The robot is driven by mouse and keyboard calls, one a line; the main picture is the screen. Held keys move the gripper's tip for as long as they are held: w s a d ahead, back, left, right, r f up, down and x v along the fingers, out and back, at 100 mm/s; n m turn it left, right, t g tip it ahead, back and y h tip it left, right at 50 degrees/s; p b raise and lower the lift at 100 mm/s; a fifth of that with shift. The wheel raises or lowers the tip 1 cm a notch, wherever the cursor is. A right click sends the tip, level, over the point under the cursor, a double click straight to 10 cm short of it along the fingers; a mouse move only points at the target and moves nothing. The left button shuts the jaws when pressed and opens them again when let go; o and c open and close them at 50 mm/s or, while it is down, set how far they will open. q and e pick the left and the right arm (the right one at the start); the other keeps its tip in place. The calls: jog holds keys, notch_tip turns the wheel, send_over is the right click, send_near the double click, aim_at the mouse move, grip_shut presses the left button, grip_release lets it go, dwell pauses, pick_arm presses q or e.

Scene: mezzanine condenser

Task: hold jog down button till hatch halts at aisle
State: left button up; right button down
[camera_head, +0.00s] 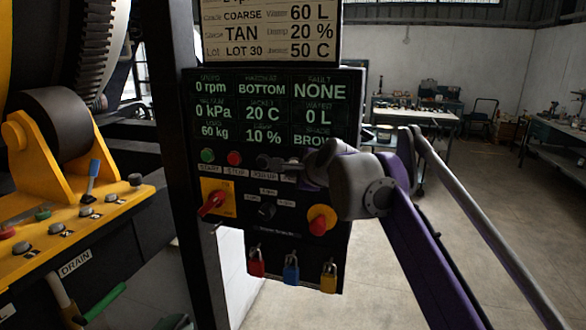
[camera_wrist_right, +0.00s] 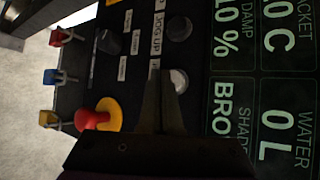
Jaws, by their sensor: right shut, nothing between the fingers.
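The control panel (camera_head: 225,240) stands upright in the middle of the head view. The JOG UP button (camera_wrist_right: 179,28) is dark and round, beside its label in the right wrist view. A paler round button (camera_wrist_right: 180,80) sits beside it at my fingertips; its label is hidden by the fingers, and its place in the row fits the jog down button. My right gripper (camera_head: 290,163) is shut and empty, its tips (camera_wrist_right: 164,78) at that button. I cannot tell whether they press it. The hatch is not clearly identifiable. A display field reads BOTTOM (camera_head: 261,89). My left gripper is out of view.
The green START button (camera_head: 207,155) and red STOP button (camera_head: 234,158) are left of my gripper. Below are a red switch (camera_head: 211,203), a red knob on yellow (camera_head: 320,222) and hanging padlocks (camera_head: 291,270). A yellow console (camera_head: 70,225) stands left. Open floor lies right.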

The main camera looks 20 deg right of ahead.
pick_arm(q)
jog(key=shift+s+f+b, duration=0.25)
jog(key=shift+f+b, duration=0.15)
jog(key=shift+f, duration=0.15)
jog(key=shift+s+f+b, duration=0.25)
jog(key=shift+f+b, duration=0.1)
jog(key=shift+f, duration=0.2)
pick_arm(e)
jog(key=s+a, duration=0.2)
jog(key=s, duration=0.1)
jog(key=s+a, duration=0.1)
jog(key=shift+s, duration=0.15)
jog(key=shift+d, duration=0.1)
jog(key=s+f+n+g, duration=0.3)
jog(key=s+f+n, duration=0.7)
jog(key=s+f, duration=0.6)
jog(key=s+f+n+g+h, duration=0.1)
jog(key=s+f+n+g, duration=0.3)
jog(key=s+f+n, duration=0.6)
jog(key=s+f, duration=0.3)
jog(key=f, duration=0.4)
jog(key=s+f, duration=0.3)
jog(key=f, duration=0.5)
jog(key=shift+d+n, duration=0.3)
jog(key=shift+s+f, duration=0.1)
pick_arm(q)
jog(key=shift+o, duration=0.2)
